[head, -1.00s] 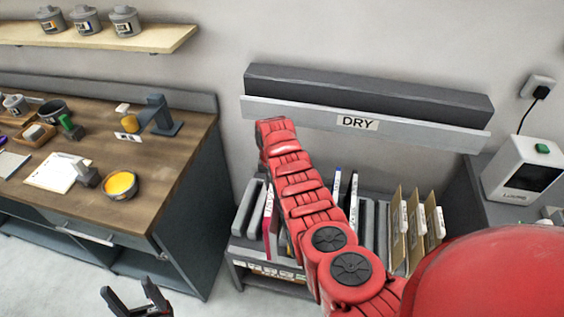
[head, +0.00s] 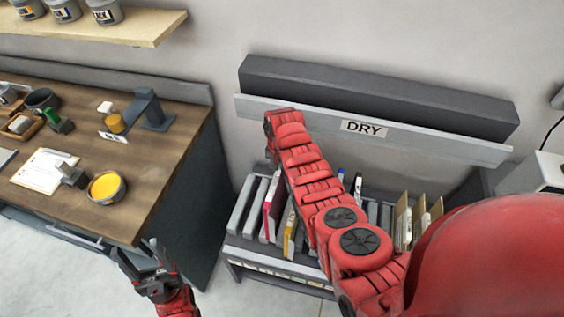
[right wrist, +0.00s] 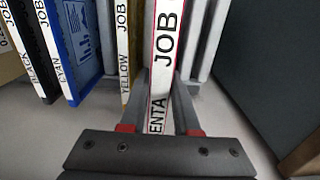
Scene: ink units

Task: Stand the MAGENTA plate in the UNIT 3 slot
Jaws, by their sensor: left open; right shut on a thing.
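The magenta plate (head: 270,205) stands roughly upright among the grey dividers of the rack in the head view. In the right wrist view its white label edge (right wrist: 165,45), reading JOB and part of MAGENTA, lies between the fingers. My right gripper (right wrist: 160,86) is shut on that plate; in the head view my right arm hides it. The yellow plate (head: 290,228) stands beside the magenta one, to its right in the head view. My left gripper (head: 137,250) is open and empty, low in front of the bench. I see no readable UNIT 3 mark.
The cyan plate (right wrist: 77,45) and the black plate (right wrist: 35,50) stand left of the yellow one in the wrist view. A DRY rail (head: 365,128) runs above the rack.

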